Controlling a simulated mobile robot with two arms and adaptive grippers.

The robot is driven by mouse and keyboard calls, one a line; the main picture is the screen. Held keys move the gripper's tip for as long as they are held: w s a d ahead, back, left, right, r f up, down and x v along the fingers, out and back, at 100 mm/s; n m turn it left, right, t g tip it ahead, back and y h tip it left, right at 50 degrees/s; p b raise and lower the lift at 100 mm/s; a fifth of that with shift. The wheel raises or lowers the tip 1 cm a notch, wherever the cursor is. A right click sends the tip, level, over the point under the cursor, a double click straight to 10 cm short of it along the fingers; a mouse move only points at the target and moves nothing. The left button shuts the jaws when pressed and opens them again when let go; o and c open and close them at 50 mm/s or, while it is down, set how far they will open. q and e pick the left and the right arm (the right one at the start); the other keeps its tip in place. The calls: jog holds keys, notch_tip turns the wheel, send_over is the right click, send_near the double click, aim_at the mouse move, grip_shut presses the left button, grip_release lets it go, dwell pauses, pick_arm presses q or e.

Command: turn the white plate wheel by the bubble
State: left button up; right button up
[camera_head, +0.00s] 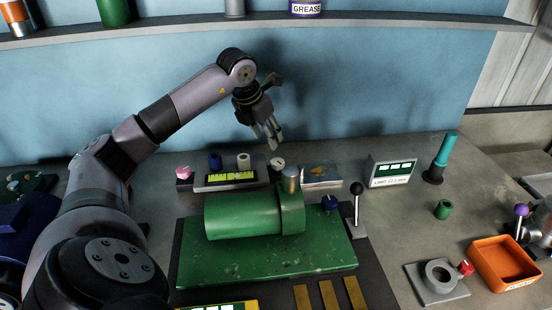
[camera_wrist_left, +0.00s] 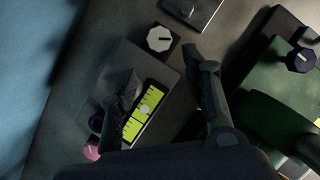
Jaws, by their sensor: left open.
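The white plate wheel (camera_head: 278,163) is a small pale knob with a dark mark, just right of the yellow-green bubble level (camera_head: 230,177) behind the green machine. In the left wrist view the wheel (camera_wrist_left: 160,38) is faceted, on a dark square base, beyond the end of the bubble level (camera_wrist_left: 145,110). My left gripper (camera_head: 274,140) hangs above and behind the wheel, fingers pointing down, open and empty. In the left wrist view its fingers (camera_wrist_left: 165,85) are spread on either side of the level's block, apart from the wheel. My right gripper is out of view.
A pink knob (camera_head: 183,171), a blue knob (camera_head: 215,160) and a pale cylinder (camera_head: 243,160) stand by the level. The green machine (camera_head: 245,215) and a black-balled lever (camera_head: 356,205) stand in front. A label stand (camera_head: 391,171) is to the right. A shelf (camera_head: 180,24) runs above.

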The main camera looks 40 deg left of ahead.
aim_at(277, 162)
pick_arm(q)
jog(key=p+x, duration=0.2)
jog(key=x, duration=0.9)
jog(key=shift+w+f, duration=0.1)
jog(key=shift+f, duration=0.15)
jog(key=shift+w+f, duration=0.2)
jog(key=shift+f, duration=0.3)
jog(key=shift+c, duration=0.6)
jog(key=c, duration=0.8)
